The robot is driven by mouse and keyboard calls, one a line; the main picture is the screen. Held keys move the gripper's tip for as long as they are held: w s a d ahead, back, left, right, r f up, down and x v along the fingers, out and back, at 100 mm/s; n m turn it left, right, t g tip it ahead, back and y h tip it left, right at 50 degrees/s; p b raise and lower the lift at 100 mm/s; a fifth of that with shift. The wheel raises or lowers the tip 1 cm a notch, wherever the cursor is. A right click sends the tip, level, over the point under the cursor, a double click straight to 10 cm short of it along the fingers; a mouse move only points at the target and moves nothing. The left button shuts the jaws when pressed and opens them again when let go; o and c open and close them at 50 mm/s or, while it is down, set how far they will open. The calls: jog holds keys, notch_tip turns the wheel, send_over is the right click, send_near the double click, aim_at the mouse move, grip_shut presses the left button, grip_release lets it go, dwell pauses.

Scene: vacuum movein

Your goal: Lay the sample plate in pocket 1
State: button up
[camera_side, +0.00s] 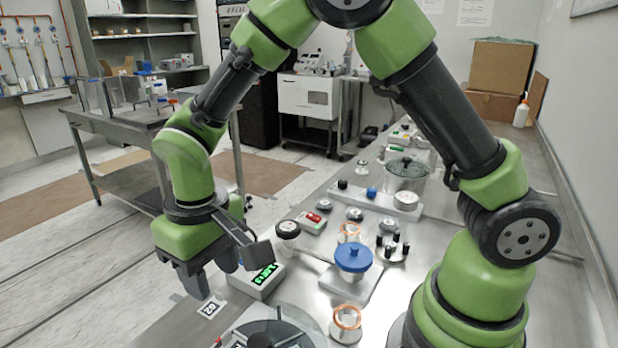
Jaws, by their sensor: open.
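My gripper (212,278) points down at the left edge of the steel bench (172,328). Its two grey fingers are apart and nothing shows between them. It hangs beside a white box with a green lit display (258,280) and above a small black-and-white tag (210,308). A round, clear-walled vessel with dark parts inside (275,333) is at the bottom edge, partly cut off by the frame. I cannot pick out the sample plate or pocket 1 with certainty. Pocket numbers are not readable here.
A blue-lidded vessel (353,257) stands on a white block right of the display box. Copper-ringed pieces (346,318), a red-topped box (312,220) and a rack of small black-capped pieces (393,247) crowd the bench. A glass-lidded pot (407,173) stands farther back.

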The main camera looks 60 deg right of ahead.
jog(key=s+d+r+m+t+y, duration=0.1)
jog(key=s+d+r+t, duration=0.2)
jog(key=r, duration=0.4)
jog(key=s+d+r+m+y, duration=0.1)
jog(key=s+d+r+m, duration=0.1)
jog(key=s+d+r, duration=0.3)
jog(key=s+d+r+m+t, duration=0.1)
jog(key=s+d+r+t, duration=0.1)
jog(key=s+r+t, duration=0.2)
jog(key=s, duration=0.3)
jog(key=shift+d+r, duration=0.25)
jog(key=shift+d, duration=0.1)
